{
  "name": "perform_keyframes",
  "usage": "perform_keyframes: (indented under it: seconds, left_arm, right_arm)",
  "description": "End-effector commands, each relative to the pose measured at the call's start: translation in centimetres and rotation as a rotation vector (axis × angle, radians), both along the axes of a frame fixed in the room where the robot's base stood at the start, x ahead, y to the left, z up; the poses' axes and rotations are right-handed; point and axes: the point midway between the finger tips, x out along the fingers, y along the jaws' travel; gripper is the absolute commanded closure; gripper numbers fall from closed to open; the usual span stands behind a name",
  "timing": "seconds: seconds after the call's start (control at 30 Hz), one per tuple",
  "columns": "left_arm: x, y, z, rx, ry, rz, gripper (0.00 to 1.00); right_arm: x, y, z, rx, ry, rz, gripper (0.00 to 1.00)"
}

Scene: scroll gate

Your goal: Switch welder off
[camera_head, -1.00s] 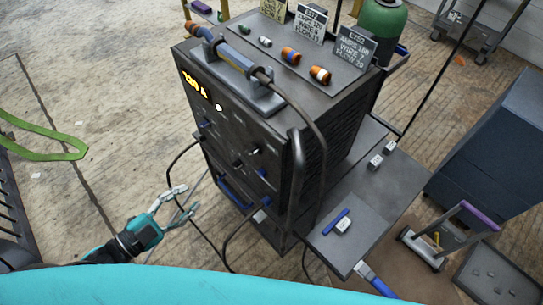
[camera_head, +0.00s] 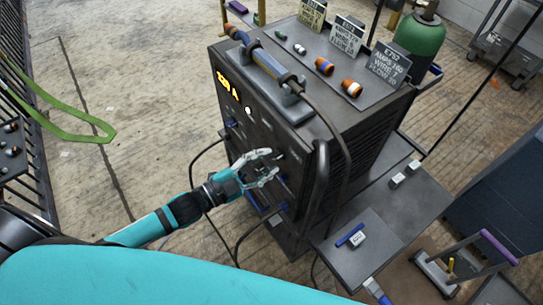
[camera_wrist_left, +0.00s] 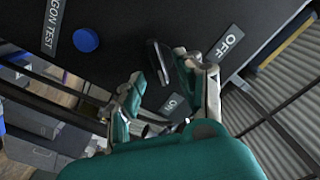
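The welder (camera_head: 268,132) is a dark box with a lit yellow display (camera_head: 228,87) on its front panel. My left gripper (camera_head: 268,168) is at the lower part of that panel. In the left wrist view, a dark switch lever (camera_wrist_left: 158,60) stands on the panel between an OFF label (camera_wrist_left: 227,43) and an ON label (camera_wrist_left: 173,104). The left gripper (camera_wrist_left: 158,76) is open, with its fingertips on either side of the lever. Whether they touch it is unclear. The head view hides the switch behind the hand. My right gripper is not in view.
A blue button (camera_wrist_left: 86,40) marked ARGON TEST is near the lever. A torch (camera_head: 265,65) lies on top of the welder, and its cable hangs down the front corner. A side shelf (camera_head: 385,235) sticks out right. A green gas cylinder (camera_head: 420,40) stands behind.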

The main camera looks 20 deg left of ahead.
Motion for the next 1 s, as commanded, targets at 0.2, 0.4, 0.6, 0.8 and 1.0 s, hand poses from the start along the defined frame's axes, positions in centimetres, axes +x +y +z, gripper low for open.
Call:
perform_keyframes:
  seconds: [0.2,0.4,0.6,0.8,1.0]
  left_arm:
    - [1.6,-1.2,0.0,0.001,0.001,0.0,0.64]
    - [1.8,-1.4,-0.1,0.001,0.002,0.001,0.64]
    - [1.7,-1.4,-0.1,0.001,0.002,0.001,0.74]
    - [1.7,-1.4,-0.1,0.001,0.002,0.001,1.0]
    - [1.7,-1.4,-0.1,0.001,0.002,0.001,1.0]
  right_arm:
    - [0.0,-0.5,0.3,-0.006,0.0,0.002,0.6]
    - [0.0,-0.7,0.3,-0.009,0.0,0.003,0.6]
    - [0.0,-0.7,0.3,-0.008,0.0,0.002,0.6]
    - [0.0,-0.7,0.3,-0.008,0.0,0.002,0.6]
    - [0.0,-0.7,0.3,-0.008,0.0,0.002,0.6]
